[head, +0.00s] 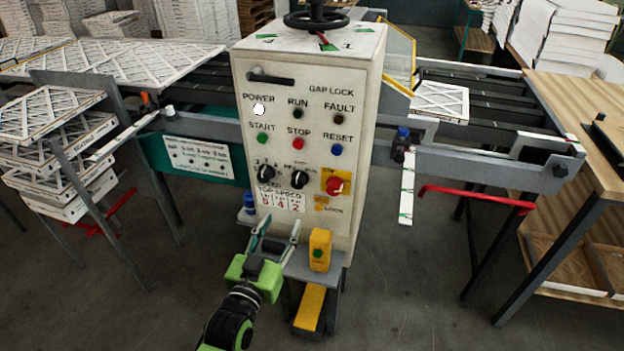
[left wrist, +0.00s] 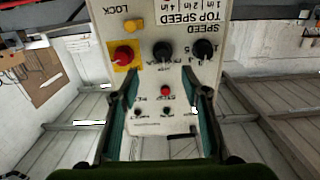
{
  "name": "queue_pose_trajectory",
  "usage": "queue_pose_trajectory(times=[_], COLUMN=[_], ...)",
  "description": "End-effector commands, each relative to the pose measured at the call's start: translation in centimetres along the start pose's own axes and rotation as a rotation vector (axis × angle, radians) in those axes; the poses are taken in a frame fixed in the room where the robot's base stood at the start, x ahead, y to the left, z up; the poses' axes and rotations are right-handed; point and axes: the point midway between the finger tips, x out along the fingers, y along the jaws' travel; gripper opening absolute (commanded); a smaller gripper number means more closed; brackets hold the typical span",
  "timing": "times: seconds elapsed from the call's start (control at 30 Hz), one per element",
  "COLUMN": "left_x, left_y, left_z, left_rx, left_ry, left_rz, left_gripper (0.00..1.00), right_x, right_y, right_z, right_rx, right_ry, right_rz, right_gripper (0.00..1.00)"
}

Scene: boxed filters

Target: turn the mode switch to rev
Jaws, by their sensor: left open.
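The mode switch (head: 299,180) is a black rotary knob on the white control cabinet's front, between the speed knob (head: 265,174) and the red stop knob on a yellow plate (head: 335,185). Its labels are too small to read, so I cannot tell its setting. In the left wrist view, which is upside down, the mode switch (left wrist: 162,51) is the middle knob. My left gripper (head: 278,229) is open and empty, below and in front of the panel, apart from the switch. Its fingers also show in the left wrist view (left wrist: 160,85). My right gripper is not in view.
The cabinet (head: 367,120) has start, stop and reset buttons above the knobs. A yellow box with a green button (head: 320,250) stands on a small shelf by my left gripper. Conveyors extend both sides; stacked filters (head: 55,150) are left, a wooden table (head: 575,90) right.

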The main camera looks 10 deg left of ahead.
Motion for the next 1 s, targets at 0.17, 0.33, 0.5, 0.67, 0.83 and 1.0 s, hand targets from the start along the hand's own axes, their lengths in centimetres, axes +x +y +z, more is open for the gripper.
queue_pose_trajectory(times=[0.17,0.33,0.5,0.67,0.83,1.0], left_x=[0.8,3.6,7.4,10.5,12.7,13.7], left_y=[-0.2,-0.2,-0.2,-0.2,-0.2,-0.2], left_z=[-1.7,-1.9,-2.0,-1.9,-1.8,-1.8], left_rx=[0.0,0.0,0.001,0.001,0.0,0.0], left_ry=[0.027,0.027,0.026,0.025,0.024,0.024], left_rz=[-0.004,-0.004,-0.003,-0.003,-0.003,-0.003], left_gripper=[0.42,0.42,0.42,0.42,0.42,0.42], right_x=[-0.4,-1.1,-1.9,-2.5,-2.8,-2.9], right_y=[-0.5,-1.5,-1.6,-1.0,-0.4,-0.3], right_z=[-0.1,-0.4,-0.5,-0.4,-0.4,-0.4], right_rx=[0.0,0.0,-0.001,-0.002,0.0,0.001], right_ry=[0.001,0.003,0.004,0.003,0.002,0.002], right_rz=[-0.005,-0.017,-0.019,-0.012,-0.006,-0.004], right_gripper=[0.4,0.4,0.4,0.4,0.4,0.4])
